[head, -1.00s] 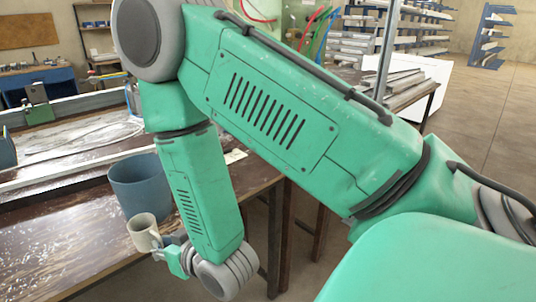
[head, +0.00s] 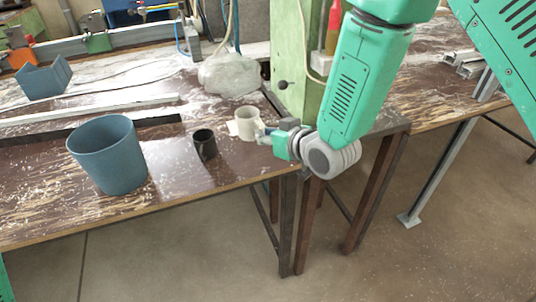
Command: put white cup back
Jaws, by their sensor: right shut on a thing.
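The white cup (head: 247,122) is at the right end of the bench, upright, over or beside a small white patch (head: 232,128). My right gripper (head: 266,136) reaches it from the right and is shut on its near right side. The fingertips are small and partly hidden against the cup. I cannot tell whether the cup's base touches the bench top. My left gripper is not in view.
A small black cup (head: 204,144) stands just left of the white cup. A large blue-grey bin (head: 109,155) stands farther left near the front edge. A whitish lump (head: 230,75) lies behind, beside a green machine column (head: 294,60).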

